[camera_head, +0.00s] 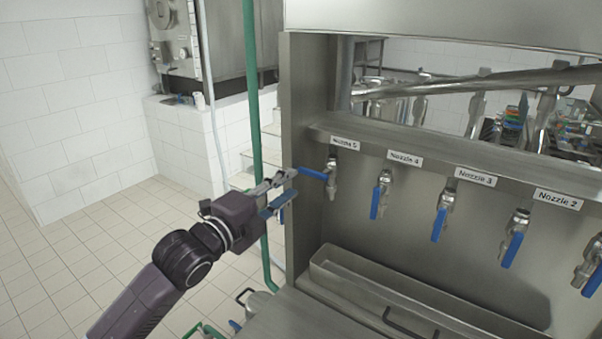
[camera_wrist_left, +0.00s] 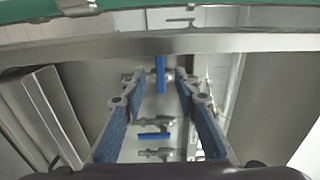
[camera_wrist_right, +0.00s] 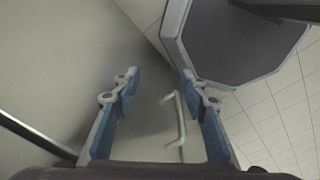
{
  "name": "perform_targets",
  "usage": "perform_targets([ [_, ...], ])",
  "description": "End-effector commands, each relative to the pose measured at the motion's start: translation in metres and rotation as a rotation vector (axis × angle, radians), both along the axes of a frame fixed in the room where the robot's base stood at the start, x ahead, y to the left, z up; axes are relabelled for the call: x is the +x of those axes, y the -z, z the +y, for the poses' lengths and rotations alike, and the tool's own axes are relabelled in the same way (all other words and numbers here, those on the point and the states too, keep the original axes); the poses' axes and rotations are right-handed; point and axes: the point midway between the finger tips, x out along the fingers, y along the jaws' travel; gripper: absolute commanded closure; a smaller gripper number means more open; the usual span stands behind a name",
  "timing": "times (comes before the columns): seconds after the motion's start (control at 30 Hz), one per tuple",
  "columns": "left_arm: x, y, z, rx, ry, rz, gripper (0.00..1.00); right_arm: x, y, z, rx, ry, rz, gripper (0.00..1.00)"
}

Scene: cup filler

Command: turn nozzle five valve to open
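The nozzle five valve (camera_head: 332,182) sits below the "Nozzle 5" label (camera_head: 345,143) on the steel panel. Its blue handle (camera_head: 312,173) points left, roughly level. In the left wrist view this handle (camera_wrist_left: 160,75) shows in the gap between the fingertips. My left gripper (camera_head: 284,183) is open, just left of the handle at the panel's left edge. In the left wrist view my left gripper (camera_wrist_left: 157,84) shows its fingers apart; I cannot tell whether either touches the handle. My right gripper (camera_wrist_right: 160,86) is open and empty; it is out of the head view.
The nozzle four handle (camera_head: 375,203) and other blue handles to its right hang down. A steel trough (camera_head: 420,310) lies below. A green pipe (camera_head: 252,90) runs upright behind my left gripper. A pale bar handle (camera_wrist_right: 178,118) shows in the right wrist view.

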Motion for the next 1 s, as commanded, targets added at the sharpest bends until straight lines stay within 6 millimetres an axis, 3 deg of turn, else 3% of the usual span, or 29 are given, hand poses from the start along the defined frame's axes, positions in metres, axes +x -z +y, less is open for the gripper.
perform_targets([
  [0.33, 0.039, -0.003, -0.026, -0.002, 0.000, 0.002, 0.72, 0.000, -0.025, 0.000, 0.000, 0.000, 0.000, 0.60],
  [0.77, 0.047, 0.000, -0.032, -0.001, 0.000, 0.001, 0.72, 0.000, -0.028, 0.000, 0.000, 0.001, -0.001, 0.60],
  [1.0, 0.047, 0.000, -0.032, -0.001, 0.000, 0.001, 0.95, 0.000, -0.028, 0.000, -0.001, 0.001, -0.001, 0.60],
])
